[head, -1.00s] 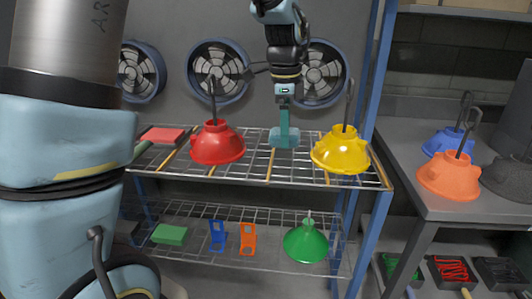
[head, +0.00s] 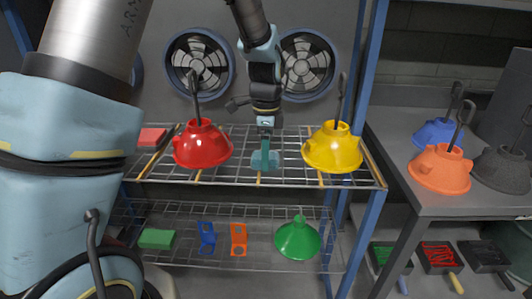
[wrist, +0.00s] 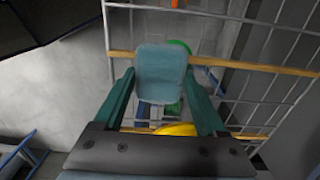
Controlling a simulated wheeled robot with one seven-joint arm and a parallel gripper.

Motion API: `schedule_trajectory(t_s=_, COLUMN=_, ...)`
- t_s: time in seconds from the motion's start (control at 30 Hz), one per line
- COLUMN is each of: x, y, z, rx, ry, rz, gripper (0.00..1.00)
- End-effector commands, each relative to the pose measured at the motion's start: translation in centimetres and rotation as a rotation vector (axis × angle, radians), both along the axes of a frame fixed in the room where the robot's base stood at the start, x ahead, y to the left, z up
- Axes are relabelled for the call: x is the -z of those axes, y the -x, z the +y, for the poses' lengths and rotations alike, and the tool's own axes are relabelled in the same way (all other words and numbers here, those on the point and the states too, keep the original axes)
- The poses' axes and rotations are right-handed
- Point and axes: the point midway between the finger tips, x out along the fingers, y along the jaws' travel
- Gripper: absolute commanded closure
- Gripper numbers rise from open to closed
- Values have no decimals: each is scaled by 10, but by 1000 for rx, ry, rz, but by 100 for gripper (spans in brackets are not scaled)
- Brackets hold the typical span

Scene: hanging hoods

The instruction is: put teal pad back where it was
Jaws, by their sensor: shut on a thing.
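The teal pad (head: 265,160) is held at the end of my gripper (head: 265,146). It is over the upper wire shelf (head: 280,180), between the red hood (head: 202,148) and the yellow hood (head: 333,150). In the wrist view the pad (wrist: 160,72) is a pale rounded block between the two dark teal fingers of my gripper (wrist: 160,80), which are shut on it. The wire shelf with yellow strips shows beyond it. I cannot tell whether the pad touches the shelf.
A red pad (head: 152,138) lies at the upper shelf's left. The lower shelf has a green pad (head: 156,239), blue bracket (head: 207,238), orange bracket (head: 239,240) and green hood (head: 298,240). The side table (head: 470,205) holds blue, orange and black hoods. Blue posts (head: 363,240) frame the rack.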

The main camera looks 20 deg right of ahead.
Motion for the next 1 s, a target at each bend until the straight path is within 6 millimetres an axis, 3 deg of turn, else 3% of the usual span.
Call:
schedule_trajectory(t_s=0.37, x=6, y=0, z=0, rx=0, ry=0, rz=-1, gripper=71)
schedule_trajectory(t_s=0.4, x=5, y=0, z=0, rx=0, ry=1, rz=0, gripper=22)
schedule_trajectory(t_s=0.6, x=5, y=0, z=0, rx=0, ry=1, rz=0, gripper=0)
schedule_trajectory(t_s=0.83, x=4, y=0, z=0, rx=0, ry=1, rz=0, gripper=0)
schedule_trajectory(t_s=1.0, x=-9, y=-1, z=-1, rx=-1, ry=5, rz=-3, gripper=0)
